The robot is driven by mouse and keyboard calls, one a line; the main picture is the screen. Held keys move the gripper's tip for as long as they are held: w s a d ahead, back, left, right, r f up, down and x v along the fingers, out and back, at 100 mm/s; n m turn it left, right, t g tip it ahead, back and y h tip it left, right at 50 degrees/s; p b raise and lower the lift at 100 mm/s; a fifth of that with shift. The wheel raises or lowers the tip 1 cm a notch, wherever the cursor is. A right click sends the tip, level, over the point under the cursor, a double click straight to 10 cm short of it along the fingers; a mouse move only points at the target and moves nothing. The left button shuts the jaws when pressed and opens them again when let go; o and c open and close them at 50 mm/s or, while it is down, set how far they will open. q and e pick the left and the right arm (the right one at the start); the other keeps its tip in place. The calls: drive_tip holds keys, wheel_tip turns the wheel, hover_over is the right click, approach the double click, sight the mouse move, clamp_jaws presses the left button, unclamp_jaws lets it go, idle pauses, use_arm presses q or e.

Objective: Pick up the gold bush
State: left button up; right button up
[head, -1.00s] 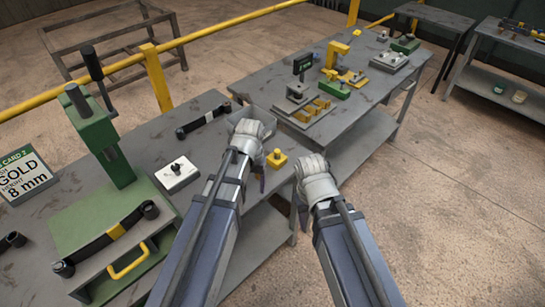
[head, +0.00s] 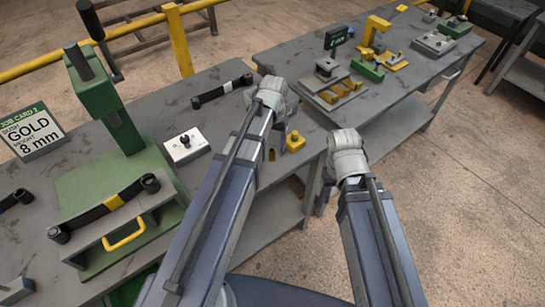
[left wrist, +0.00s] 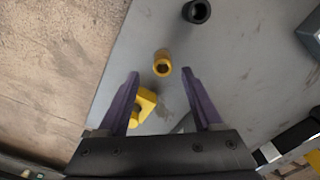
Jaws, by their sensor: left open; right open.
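The gold bush (left wrist: 162,65) is a short gold cylinder with a dark bore, standing on the grey bench top. In the left wrist view it lies ahead between the two purple fingertips of my left gripper (left wrist: 161,74), which is open, with clear gaps on both sides. In the head view my left gripper (head: 276,140) is over the bench's right end, its fingers partly hidden by my wrist; a bit of gold shows by them. My right gripper (head: 325,188) hangs past the bench edge over the floor, mostly hidden behind its wrist, with nothing seen in it.
A yellow block with a knob (head: 296,141) stands close by the left fingers. A black bush (left wrist: 196,11) stands beyond the gold one. A green press (head: 105,110), white switch box (head: 186,146) and job card reading GOLD, 8 mm (head: 32,132) are further left. A second bench (head: 400,95) holds fixtures.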

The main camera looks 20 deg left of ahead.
sight(272, 152)
use_arm(q)
drive_tip(key=shift+f, duration=0.15)
drive_tip(key=f+b, duration=0.5)
drive_tip(key=shift+s+a+f, duration=0.1)
drive_tip(key=shift+a+f, duration=0.05)
drive_tip(key=shift+a, duration=0.05)
clamp_jaws()
idle(0.5)
